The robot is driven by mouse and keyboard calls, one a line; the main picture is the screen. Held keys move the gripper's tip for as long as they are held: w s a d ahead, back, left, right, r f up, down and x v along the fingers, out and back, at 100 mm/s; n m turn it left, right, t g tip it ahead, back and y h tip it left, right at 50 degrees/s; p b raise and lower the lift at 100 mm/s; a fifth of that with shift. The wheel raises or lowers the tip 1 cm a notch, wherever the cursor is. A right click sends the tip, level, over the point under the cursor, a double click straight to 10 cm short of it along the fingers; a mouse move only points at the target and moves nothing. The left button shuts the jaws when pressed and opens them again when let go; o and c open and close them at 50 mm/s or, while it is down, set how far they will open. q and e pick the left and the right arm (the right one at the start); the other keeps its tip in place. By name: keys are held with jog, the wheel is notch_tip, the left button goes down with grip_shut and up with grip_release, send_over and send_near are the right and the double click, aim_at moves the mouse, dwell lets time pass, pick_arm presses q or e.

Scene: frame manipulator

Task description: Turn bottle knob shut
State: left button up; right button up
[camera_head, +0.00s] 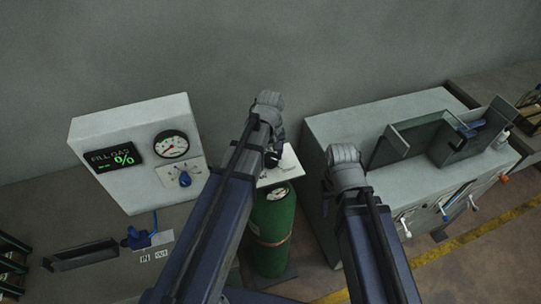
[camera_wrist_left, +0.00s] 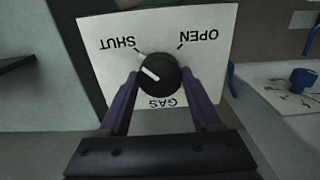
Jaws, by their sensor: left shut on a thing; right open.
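The black bottle knob (camera_wrist_left: 160,74) is on a white plate (camera_wrist_left: 215,30) marked SHUT, OPEN and GAS, which appears upside down in the left wrist view. Its white mark points left and slightly up, nearer the SHUT tick than the OPEN tick but not in line with it. My left gripper (camera_wrist_left: 161,88) is shut on the knob, one finger on each side. In the head view, my left gripper (camera_head: 272,150) is at the white plate above the green gas bottle (camera_head: 272,232). My right gripper (camera_head: 344,160) is open and empty, to the right of the bottle.
A white panel (camera_head: 115,185) with a FILL GAS display, a gauge (camera_head: 172,145) and a blue knob (camera_head: 185,179) stands at left. A grey cabinet (camera_head: 330,125) with an open-topped box stands at right. A blue valve (camera_head: 137,238) sits below the panel.

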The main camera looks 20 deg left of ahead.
aim_at(270, 158)
dwell(0.4)
pick_arm(q)
jog(key=o, duration=1.4)
jog(key=shift+c, duration=0.2)
notch_tip(270, 158, up, 8)
jog(key=p, duration=0.8)
jog(key=shift+f, duration=0.1)
jog(key=shift+s, duration=0.1)
